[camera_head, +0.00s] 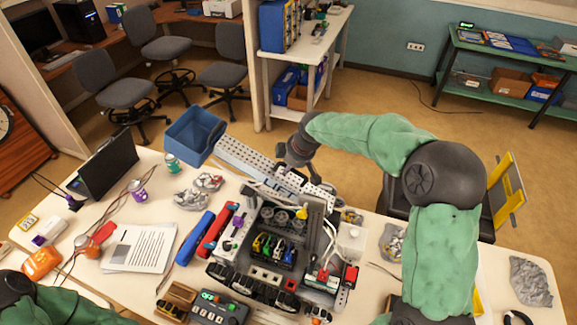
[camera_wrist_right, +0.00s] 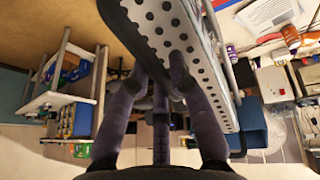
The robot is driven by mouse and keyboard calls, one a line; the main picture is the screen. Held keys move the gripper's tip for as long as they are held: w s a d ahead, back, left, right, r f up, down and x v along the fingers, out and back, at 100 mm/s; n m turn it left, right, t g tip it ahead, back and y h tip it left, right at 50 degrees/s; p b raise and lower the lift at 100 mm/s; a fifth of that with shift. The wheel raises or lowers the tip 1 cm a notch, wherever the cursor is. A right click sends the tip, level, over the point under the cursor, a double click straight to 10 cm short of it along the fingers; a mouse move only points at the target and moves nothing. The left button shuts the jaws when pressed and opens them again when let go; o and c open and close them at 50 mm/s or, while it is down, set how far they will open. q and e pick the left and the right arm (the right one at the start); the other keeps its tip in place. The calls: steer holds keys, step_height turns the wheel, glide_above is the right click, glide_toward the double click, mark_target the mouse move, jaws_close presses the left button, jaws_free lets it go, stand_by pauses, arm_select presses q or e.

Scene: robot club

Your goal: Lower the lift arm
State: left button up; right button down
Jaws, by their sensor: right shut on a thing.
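The lift arm (camera_head: 243,159) is a grey perforated metal beam on the robot model (camera_head: 262,262), which stands on the white table. It slants from the model's back toward the far left, its far end beside a blue bin (camera_head: 190,137). My right gripper (camera_head: 303,163) is at the beam's far side, partway along it. In the right wrist view the beam (camera_wrist_right: 215,65) fills the upper middle, and my dark right gripper fingers (camera_wrist_right: 158,68) close on its near edge. The exact contact is partly hidden. My left gripper is out of view; only part of that arm shows at lower left.
A laptop (camera_head: 105,172), papers (camera_head: 140,248), a blue tool (camera_head: 195,238) and a red tool (camera_head: 217,230) lie left of the model. A control box (camera_head: 217,309) is in front. Bagged parts (camera_head: 392,242) lie at right. Chairs and shelves stand beyond the table.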

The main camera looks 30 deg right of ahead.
mark_target(277, 170)
steer(key=shift+w+a+f+g+p, duration=0.3)
steer(key=shift+a+p, duration=0.1)
steer(key=shift+p, duration=0.1)
steer(key=f, duration=0.1)
steer(key=w+a+f+g+h, duration=0.1)
steer(key=w+f+g+h+p, duration=0.1)
steer(key=shift+w+a+f, duration=0.15)
steer(key=shift+a+f, duration=0.2)
steer(key=shift+a, duration=0.05)
steer(key=shift+w+a+f+n+g+h, duration=0.15)
steer(key=shift+w+f+g+h, duration=0.1)
steer(key=shift+f, duration=0.15)
steer(key=shift+w+a+f+n+g+h, duration=0.15)
steer(key=shift+f+g+h, duration=0.1)
steer(key=shift+f, duration=0.15)
steer(key=shift+s+f, duration=0.1)
steer(key=shift+s, duration=0.05)
steer(key=c, duration=1.1)
jaws_free()
steer(key=shift+f, duration=0.1)
steer(key=shift+w, duration=0.2)
